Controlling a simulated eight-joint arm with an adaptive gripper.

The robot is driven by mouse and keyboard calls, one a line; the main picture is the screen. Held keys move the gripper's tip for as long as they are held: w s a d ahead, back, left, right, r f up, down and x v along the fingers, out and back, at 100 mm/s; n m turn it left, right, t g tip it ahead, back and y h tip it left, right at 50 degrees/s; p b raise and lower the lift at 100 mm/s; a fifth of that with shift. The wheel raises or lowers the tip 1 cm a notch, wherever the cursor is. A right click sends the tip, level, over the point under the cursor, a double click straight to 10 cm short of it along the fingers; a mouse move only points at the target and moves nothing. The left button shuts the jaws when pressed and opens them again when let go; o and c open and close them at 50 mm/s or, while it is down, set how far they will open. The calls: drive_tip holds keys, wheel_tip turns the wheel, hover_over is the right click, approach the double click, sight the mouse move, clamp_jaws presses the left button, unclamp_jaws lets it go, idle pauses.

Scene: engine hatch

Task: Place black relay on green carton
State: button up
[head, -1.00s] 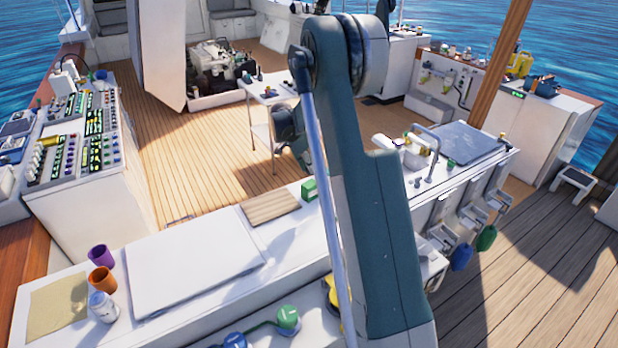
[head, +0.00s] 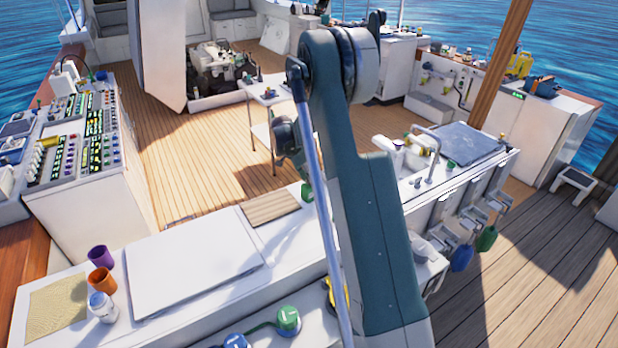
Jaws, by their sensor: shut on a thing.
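The green carton (head: 307,193) stands on the white counter, close to the right end of the wooden board. The rod of my arm covers its right side. My wrist and gripper (head: 305,168) show only in part, left of the rod and just above the carton in the picture. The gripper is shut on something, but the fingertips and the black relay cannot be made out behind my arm. I cannot tell whether the held thing touches the carton.
A wooden board (head: 270,207) and a large white panel (head: 193,258) lie on the counter. A purple cup (head: 98,257), an orange cup (head: 102,281) and a white bottle (head: 102,307) stand at its left end. A sink with a tap (head: 430,155) is on the right.

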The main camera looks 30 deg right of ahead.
drive_tip(key=shift+f, duration=0.2)
drive_tip(key=o, duration=0.9)
drive_tip(key=shift+c, duration=0.2)
drive_tip(key=shift+r, duration=0.2)
drive_tip(key=v, duration=1.2)
drive_tip(key=shift+p, duration=0.3)
